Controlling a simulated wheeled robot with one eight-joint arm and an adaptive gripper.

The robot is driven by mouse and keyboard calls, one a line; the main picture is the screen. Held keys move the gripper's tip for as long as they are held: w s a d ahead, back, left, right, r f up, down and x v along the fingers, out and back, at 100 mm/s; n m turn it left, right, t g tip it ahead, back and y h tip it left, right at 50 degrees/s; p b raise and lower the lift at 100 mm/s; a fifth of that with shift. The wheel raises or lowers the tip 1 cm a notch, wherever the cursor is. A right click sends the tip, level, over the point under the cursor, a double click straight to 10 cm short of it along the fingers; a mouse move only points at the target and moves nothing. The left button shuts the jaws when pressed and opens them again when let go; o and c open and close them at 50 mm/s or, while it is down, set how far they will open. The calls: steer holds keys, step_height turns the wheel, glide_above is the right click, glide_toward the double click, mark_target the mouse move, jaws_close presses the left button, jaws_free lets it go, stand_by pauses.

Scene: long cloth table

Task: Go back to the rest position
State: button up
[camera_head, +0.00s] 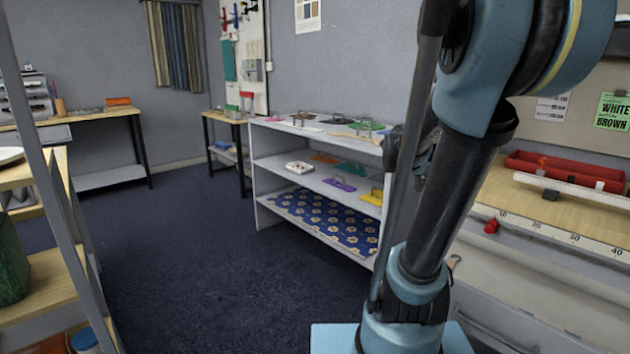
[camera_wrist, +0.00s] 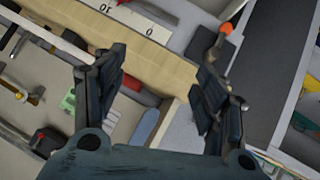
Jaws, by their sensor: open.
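My gripper (camera_wrist: 160,78) shows in the wrist view with its two dark fingers spread wide apart. No object is held between them. The wooden table top (camera_wrist: 150,62) with a white number strip (camera_wrist: 125,20) passes below and beyond the fingers. In the head view my arm stands up large at the right. A dark part at the end of the arm shows behind the arm link, in front of the white shelf's right end; its fingers cannot be made out there.
A white shelf unit (camera_head: 262,172) with coloured trowels stands in the middle. The work table (camera_head: 540,204) at right carries a red tray (camera_head: 565,168). A wooden rack (camera_head: 50,278) is at left. Dark carpet (camera_head: 190,262) is clear between. Small items lie below the table edge in the wrist view.

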steer(key=s+a+f+n+g+y, duration=0.1)
steer(key=s+a+f+n+y, duration=0.3)
steer(key=s+a+f, duration=0.3)
steer(key=s+a+f+n+g+y, duration=0.1)
steer(key=s+a+f+n+y, duration=0.3)
steer(key=s+a+f, duration=0.3)
steer(key=s+a+y, duration=0.1)
steer(key=s+a, duration=0.4)
steer(key=a, duration=0.2)
steer(key=shift+f+n+y, duration=0.25)
steer(key=shift+n+y, duration=0.05)
steer(key=shift+y, duration=0.1)
steer(key=shift+w+f, duration=0.2)
steer(key=shift+w, duration=0.25)
